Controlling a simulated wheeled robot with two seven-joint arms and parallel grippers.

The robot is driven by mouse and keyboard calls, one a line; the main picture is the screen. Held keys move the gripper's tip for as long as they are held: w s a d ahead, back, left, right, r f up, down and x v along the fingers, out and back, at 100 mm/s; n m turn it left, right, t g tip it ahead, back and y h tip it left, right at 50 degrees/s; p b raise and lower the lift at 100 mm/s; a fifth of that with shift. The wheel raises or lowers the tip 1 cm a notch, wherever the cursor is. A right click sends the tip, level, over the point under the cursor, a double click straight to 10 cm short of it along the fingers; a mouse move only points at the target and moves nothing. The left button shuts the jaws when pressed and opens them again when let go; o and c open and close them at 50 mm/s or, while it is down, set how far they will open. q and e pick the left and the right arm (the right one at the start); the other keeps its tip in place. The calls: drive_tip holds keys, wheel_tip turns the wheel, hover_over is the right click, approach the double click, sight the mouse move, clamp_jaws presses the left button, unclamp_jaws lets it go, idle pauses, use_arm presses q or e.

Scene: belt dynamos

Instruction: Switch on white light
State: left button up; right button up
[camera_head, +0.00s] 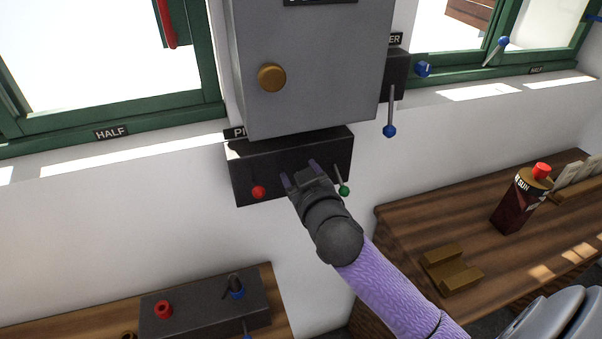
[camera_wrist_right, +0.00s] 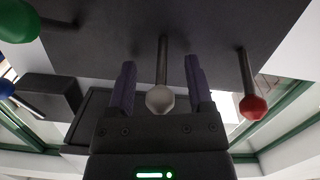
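A dark switch box (camera_head: 290,150) is on the white wall below a grey cabinet. It has a lever with a red knob (camera_head: 259,192) at left and one with a green knob (camera_head: 344,190) at right. My right gripper (camera_head: 299,172) is at the box front, between these levers. In the right wrist view, a lever with a white knob (camera_wrist_right: 160,99) stands between the two purple fingers of the right gripper (camera_wrist_right: 159,68). The fingers are open, with a gap on each side of the lever. The gripper hides the white knob in the head view. My left gripper is out of view.
The grey cabinet (camera_head: 310,70) with a brass knob hangs just above the box. A blue-knobbed lever (camera_head: 390,130) hangs at its right. A wooden desk (camera_head: 405,225) with a dark red bottle (camera_head: 518,205) stands at right. Another control box (camera_head: 200,312) is lower left.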

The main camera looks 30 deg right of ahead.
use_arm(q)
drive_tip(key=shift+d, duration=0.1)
use_arm(e)
drive_tip(key=shift+s+a, duration=0.1)
drive_tip(key=shift+s, duration=0.1)
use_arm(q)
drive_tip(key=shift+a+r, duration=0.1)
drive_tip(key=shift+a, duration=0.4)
use_arm(e)
drive_tip(key=v, duration=0.9)
drive_tip(key=shift+s, duration=0.2)
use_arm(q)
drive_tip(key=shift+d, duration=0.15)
